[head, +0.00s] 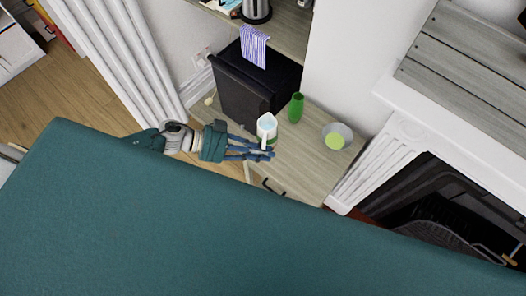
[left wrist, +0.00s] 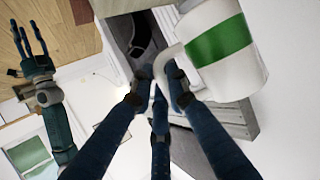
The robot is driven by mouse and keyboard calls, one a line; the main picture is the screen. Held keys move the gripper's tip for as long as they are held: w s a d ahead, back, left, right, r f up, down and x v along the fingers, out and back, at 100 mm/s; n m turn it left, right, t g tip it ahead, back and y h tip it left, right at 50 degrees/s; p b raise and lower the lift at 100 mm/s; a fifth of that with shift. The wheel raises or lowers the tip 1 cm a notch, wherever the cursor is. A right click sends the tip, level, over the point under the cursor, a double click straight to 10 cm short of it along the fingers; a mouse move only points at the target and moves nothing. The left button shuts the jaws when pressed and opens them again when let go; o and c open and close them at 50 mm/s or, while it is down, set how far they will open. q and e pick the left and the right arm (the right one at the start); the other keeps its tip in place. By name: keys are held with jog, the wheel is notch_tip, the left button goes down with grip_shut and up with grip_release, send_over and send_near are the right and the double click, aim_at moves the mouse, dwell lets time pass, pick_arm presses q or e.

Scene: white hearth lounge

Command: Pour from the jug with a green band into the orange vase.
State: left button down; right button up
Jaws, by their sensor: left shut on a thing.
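The white jug (head: 266,127) shows in the head view over the small wooden cabinet top. Its broad green band shows in the left wrist view (left wrist: 222,40). My left gripper (head: 268,150) is shut on the jug's handle; its fingers (left wrist: 160,78) meet around the handle in the left wrist view. I look into the jug's open top and it seems about upright. Whether its base touches the cabinet I cannot tell. My right gripper (left wrist: 27,38) is away from the jug in the left wrist view, fingers spread and empty. No orange vase shows in either view.
A green vase (head: 296,108) stands just right of the jug. A grey bowl (head: 346,131) with a yellow-green thing inside stands farther right. A black box-like appliance (head: 237,92) stands behind, below a shelf (head: 285,28). A teal surface (head: 200,220) fills the front. The fireplace (head: 430,190) is right.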

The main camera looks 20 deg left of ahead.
aim_at(264, 148)
pick_arm(q)
jog(key=shift+w+f, duration=0.1)
jog(key=shift+f, duration=0.25)
jog(key=shift+r, duration=0.2)
notch_tip(264, 148, up, 2)
jog(key=shift+r+p, duration=0.2)
jog(key=shift+p, duration=0.4)
jog(key=shift+r, duration=0.7)
